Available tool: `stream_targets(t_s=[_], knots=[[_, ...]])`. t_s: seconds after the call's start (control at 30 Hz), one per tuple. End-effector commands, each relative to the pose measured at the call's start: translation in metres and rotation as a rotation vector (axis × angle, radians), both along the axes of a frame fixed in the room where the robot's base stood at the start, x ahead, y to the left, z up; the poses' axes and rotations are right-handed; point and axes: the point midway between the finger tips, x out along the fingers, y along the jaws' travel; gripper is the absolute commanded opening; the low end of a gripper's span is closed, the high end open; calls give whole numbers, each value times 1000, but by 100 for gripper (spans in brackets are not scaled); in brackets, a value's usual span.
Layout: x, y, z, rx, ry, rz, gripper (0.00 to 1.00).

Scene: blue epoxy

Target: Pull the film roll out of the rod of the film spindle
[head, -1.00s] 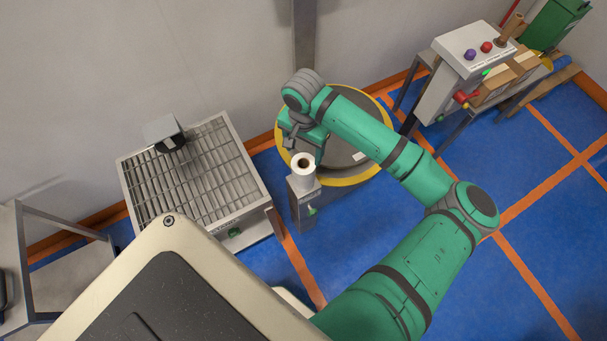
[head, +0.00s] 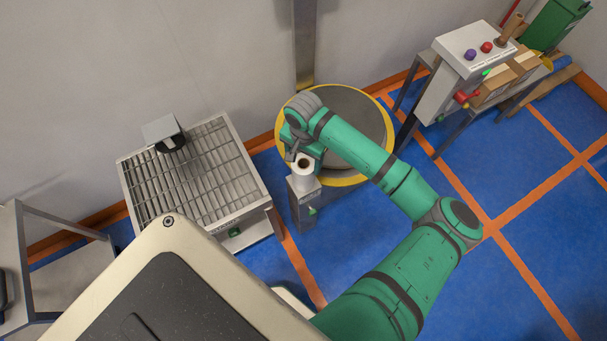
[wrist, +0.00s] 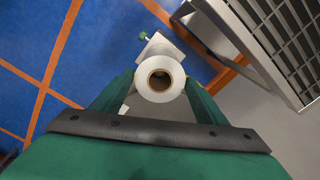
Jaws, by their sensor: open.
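The white film roll (head: 306,174) stands upright on the film spindle (head: 306,207), a grey post with a small green knob near its side. My gripper (head: 304,155) is at the roll's far side in the head view, partly covering it. In the wrist view, the roll (wrist: 160,95) shows its round end with a brown core and a dark hole. My gripper's (wrist: 160,84) green fingers are open, one on each side of the roll. I cannot tell whether either finger touches it. The rod inside the core is not clearly visible.
A slatted metal table (head: 205,175) with a dark device (head: 168,136) stands left of the spindle. A round yellow-edged turntable (head: 352,178) lies behind it. A control box (head: 470,52) stands at the right. Blue floor is free at the right.

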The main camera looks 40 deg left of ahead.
Motion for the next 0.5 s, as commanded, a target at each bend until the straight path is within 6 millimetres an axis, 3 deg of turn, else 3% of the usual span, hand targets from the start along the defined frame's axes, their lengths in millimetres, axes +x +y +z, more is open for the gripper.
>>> stream_targets(t_s=[0.1,0.27,0.5], knots=[[0,0,0,0,0,0,67],[0,0,0,0,0,0,28],[0,0,1,1,-1,0,27]])
